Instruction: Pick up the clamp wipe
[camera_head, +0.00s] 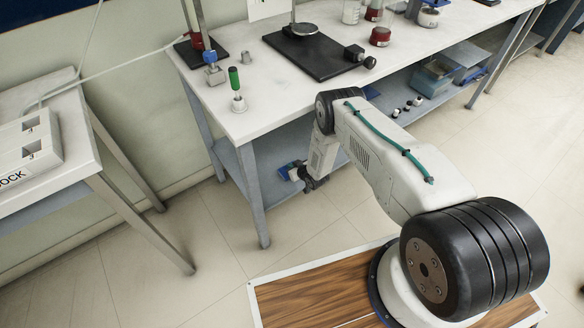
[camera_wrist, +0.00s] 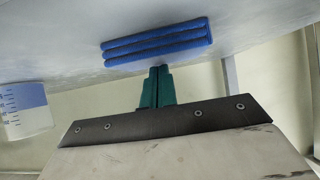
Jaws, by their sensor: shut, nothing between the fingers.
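The clamp wipe appears to be the blue folded stack (camera_wrist: 157,41) in the wrist view, lying flat on a pale grey surface. My gripper (camera_wrist: 157,72) has teal fingers pressed together, with nothing between them. The fingertips point at the near edge of the blue stack; I cannot tell whether they touch it. In the head view my gripper (camera_head: 312,184) hangs low beside the bench's lower shelf. A small blue patch (camera_head: 285,172) shows next to it, probably the same wipe, partly hidden.
A graduated beaker (camera_wrist: 28,112) appears upside down at the wrist view's left. The white bench (camera_head: 240,113) holds a green-handled tool (camera_head: 235,82) and a black stand (camera_head: 316,55). Its front leg (camera_head: 254,196) is close to my gripper. A side table (camera_head: 75,130) stands left, with open floor between.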

